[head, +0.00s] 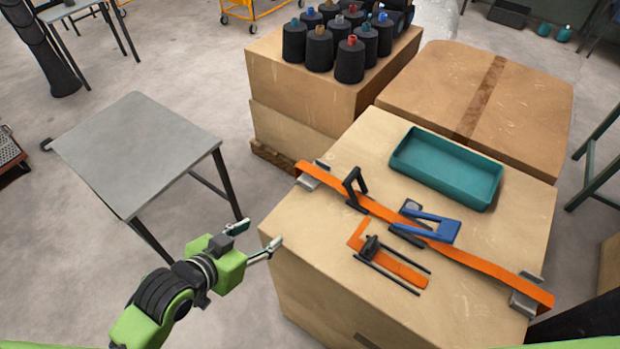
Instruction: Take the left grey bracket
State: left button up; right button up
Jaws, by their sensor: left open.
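The left grey bracket (307,181) sits at the left end of an orange strap (395,216) on top of a cardboard box (310,235). The strap covers its middle, so only its ends show. Another grey bracket (524,305) is at the strap's right end, near the box's right front corner. My left gripper (262,236) is open and empty, beside the box's left corner. It is apart from the left bracket, below and left of it in the picture. My right gripper is not in view.
A black angled piece (354,190), a blue tool (432,227) and an orange piece with black rods (390,264) lie along the strap. A teal tray (445,167) stands behind.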

pick_arm(q)
jog(key=w+r, duration=0.1)
jog(key=w+d+r+h, duration=0.1)
jog(key=w+m+t+h, duration=0.1)
jog(key=shift+w+d+r, duration=0.25)
jog(key=shift+r, duration=0.15)
jog(key=shift+w+d+r+h, duration=0.1)
jog(key=shift+d+r+h, duration=0.05)
jog(key=shift+r+h, duration=0.15)
jog(key=shift+w+d+t, duration=0.2)
jog(key=shift+w+t, duration=0.1)
send_near(303, 183)
jog(key=x, duration=0.3)
jog(key=shift+d+f, duration=0.2)
jog(key=shift+f, duration=0.15)
jog(key=shift+w+d+p, duration=0.2)
jog(key=shift+w+p, duration=0.1)
jog(key=shift+w, duration=0.1)
jog(key=shift+p+x, duration=0.3)
jog(key=shift+x, duration=2)
jog(key=shift+r, duration=0.1)
jog(key=c, duration=1.2)
